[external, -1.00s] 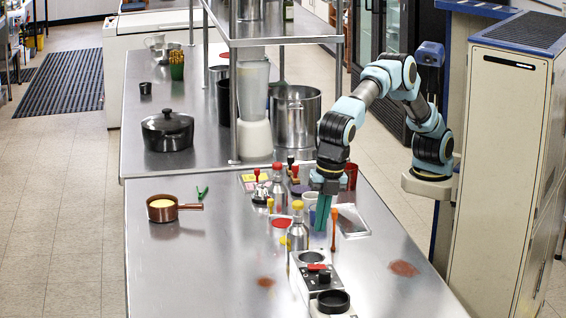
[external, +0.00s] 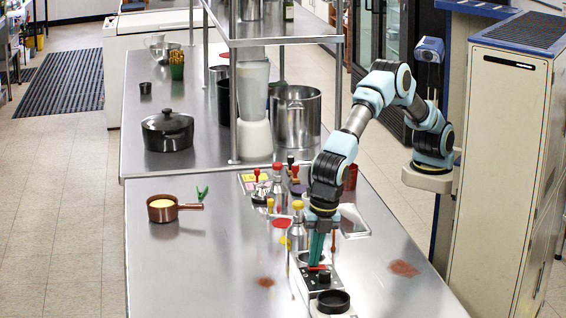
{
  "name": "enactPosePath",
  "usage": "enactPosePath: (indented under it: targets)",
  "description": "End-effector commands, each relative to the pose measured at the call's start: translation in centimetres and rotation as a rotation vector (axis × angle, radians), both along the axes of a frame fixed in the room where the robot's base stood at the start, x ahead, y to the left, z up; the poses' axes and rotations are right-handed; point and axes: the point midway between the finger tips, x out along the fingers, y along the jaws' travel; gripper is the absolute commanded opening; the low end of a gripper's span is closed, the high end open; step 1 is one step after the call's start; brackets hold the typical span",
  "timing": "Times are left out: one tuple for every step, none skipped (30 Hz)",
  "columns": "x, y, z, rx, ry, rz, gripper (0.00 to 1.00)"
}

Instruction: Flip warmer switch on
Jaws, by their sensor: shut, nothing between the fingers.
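The warmer (external: 327,283) is a silver unit on the steel counter, with a black round well at its front end and another well at its back end. A red switch (external: 317,268) sits on its dark middle panel beside a black knob (external: 324,277). My gripper (external: 316,262) has teal fingers, points down, and is shut and empty. Its fingertips are at the red switch. I cannot tell whether they touch it. The fingers partly hide the switch and the back well, and the switch's position is not clear.
Bottles with red and yellow tops (external: 298,228) stand close behind the warmer. A brown pan (external: 162,208) with yellow contents sits at the left. Reddish stains (external: 404,268) mark the counter. The counter's left front is clear.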

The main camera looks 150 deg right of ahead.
Motion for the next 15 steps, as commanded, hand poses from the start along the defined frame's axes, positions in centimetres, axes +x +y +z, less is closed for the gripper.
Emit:
enactPosePath:
  targets:
    - [0.03, -0.06, 0.07, 0.004, 0.005, -0.001, 0.00]
    - [0.06, -0.10, 0.08, 0.009, 0.011, -0.001, 0.00]
    - [0.09, -0.17, 0.04, 0.018, 0.022, -0.001, 0.00]
    - [0.16, -0.24, 0.02, 0.026, 0.030, -0.001, 0.00]
    - [0.22, -0.30, -0.02, 0.035, 0.039, -0.002, 0.00]
    - [0.24, -0.34, -0.21, 0.048, 0.051, -0.002, 0.00]
    - [0.26, -0.28, -0.42, 0.052, 0.056, -0.001, 0.00]
    - [0.23, -0.20, -0.62, 0.049, 0.054, 0.000, 0.00]
    - [0.22, -0.20, -0.70, 0.049, 0.053, 0.000, 0.00]
    - [0.21, -0.21, -0.73, 0.049, 0.053, 0.001, 0.00]
    - [0.20, -0.20, -0.75, 0.049, 0.053, 0.001, 0.00]
    - [0.18, -0.20, -0.78, 0.048, 0.054, 0.000, 0.00]
    - [0.18, -0.19, -0.80, 0.048, 0.054, 0.000, 0.00]
    - [0.16, -0.17, -0.83, 0.049, 0.055, 0.000, 0.00]
    - [0.11, -0.14, -0.84, 0.049, 0.055, 0.000, 0.00]
